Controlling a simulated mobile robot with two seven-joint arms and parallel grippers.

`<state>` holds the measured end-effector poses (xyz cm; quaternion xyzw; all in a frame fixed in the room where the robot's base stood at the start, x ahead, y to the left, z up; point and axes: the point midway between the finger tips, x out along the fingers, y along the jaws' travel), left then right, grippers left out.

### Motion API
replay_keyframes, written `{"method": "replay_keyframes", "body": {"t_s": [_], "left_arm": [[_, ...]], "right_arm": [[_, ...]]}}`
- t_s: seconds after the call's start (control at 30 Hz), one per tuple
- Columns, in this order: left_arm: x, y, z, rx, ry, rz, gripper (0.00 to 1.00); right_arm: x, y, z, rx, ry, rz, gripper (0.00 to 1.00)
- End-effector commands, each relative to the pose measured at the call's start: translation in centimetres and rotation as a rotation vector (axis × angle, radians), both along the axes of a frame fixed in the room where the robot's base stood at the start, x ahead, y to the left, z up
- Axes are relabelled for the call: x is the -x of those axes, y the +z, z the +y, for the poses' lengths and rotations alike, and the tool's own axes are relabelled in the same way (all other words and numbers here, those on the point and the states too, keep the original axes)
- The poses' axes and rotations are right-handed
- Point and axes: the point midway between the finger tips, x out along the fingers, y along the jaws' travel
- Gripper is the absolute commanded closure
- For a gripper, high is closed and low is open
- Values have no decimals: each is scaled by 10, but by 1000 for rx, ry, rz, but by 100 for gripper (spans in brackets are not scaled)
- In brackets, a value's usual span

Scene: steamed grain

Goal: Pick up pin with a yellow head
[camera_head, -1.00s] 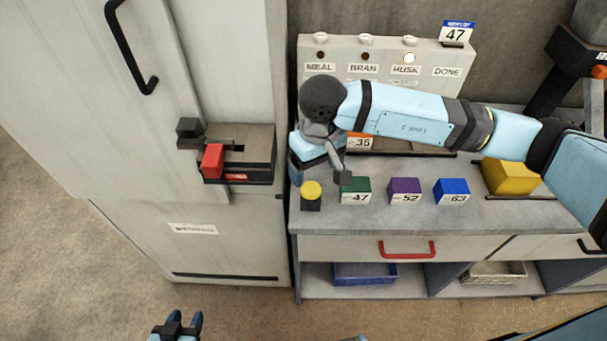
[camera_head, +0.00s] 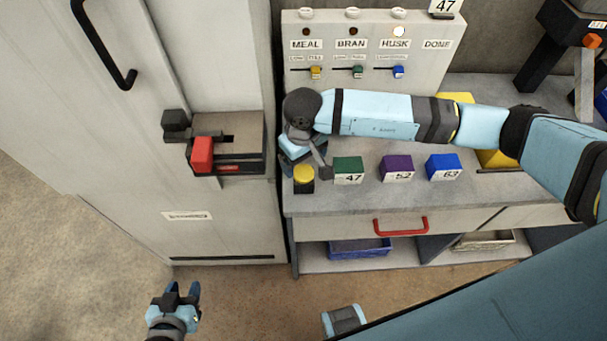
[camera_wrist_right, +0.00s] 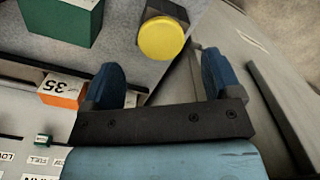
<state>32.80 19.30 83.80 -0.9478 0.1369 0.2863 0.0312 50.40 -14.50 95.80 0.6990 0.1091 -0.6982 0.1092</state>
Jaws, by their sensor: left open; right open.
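The pin with a yellow head (camera_head: 304,174) stands on the counter at its left end, its yellow round top above a dark body. It also shows in the right wrist view (camera_wrist_right: 161,38), just beyond the fingertips and roughly centred between them. My right gripper (camera_head: 305,164) is open and empty, close behind the pin in the head view; its two blue fingers show in the right wrist view (camera_wrist_right: 161,72). The pin is not between the fingers. My left gripper (camera_head: 181,292) is open and empty, low at the left, over the floor.
Green (camera_head: 348,170), purple (camera_head: 397,168) and blue (camera_head: 443,167) numbered blocks stand right of the pin. A panel (camera_head: 372,42) with sliders rises behind. A cabinet with a red-handled latch (camera_head: 202,154) is at left. A red drawer handle (camera_head: 400,226) sticks out below the counter.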

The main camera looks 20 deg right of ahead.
Motion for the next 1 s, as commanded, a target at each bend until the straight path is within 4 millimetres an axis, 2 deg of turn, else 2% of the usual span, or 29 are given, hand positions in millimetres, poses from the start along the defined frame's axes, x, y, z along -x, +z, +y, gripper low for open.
{"method": "replay_keyframes", "body": {"t_s": [0.1,0.23,0.53,0.57,0.8,1.0], "left_arm": [[-1,13,0,0,1,-2,57],[-1,17,0,1,1,-7,57],[-1,16,1,1,1,-6,57],[-1,15,0,1,1,-5,57],[1,12,1,-1,1,2,57],[1,12,1,-1,1,2,57]], "right_arm": [[1,-17,2,0,-3,6,16],[0,-34,3,-1,-1,3,16],[0,-40,2,0,-1,1,16],[0,-40,2,0,0,1,21],[0,-40,2,0,0,1,74],[0,-40,2,-1,0,1,74]]}}
